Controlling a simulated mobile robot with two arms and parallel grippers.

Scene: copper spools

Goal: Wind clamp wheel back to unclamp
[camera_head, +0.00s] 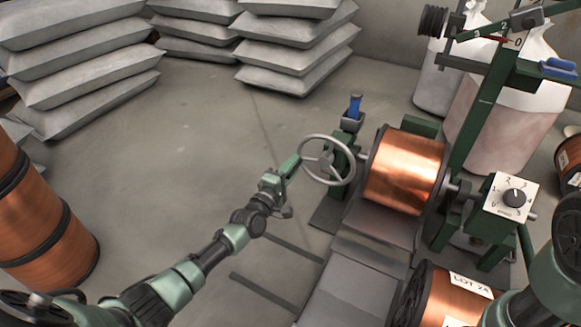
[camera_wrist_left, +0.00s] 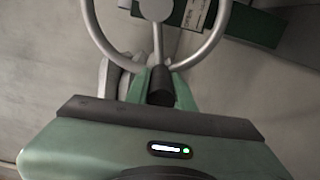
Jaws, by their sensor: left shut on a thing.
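The clamp wheel (camera_head: 325,136) is a grey metal handwheel with spokes at the left end of the green winding stand. A copper spool (camera_head: 405,172) sits just to its right on the stand. My left gripper (camera_head: 291,164) reaches the wheel's left side. In the left wrist view, the wheel's rim (camera_wrist_left: 219,30) curves above the fingers. The gripper (camera_wrist_left: 160,90) is shut on the wheel's dark handle (camera_wrist_left: 160,82), which lies between the green fingers. The handle is hidden in the head view. My right gripper is out of view.
A dial box (camera_head: 513,196) stands right of the spool. Another copper spool (camera_head: 455,298) lies at the front. Stacked copper spools (camera_head: 45,225) stand at the left. Grey sacks (camera_head: 295,45) are piled at the back. The floor between is clear.

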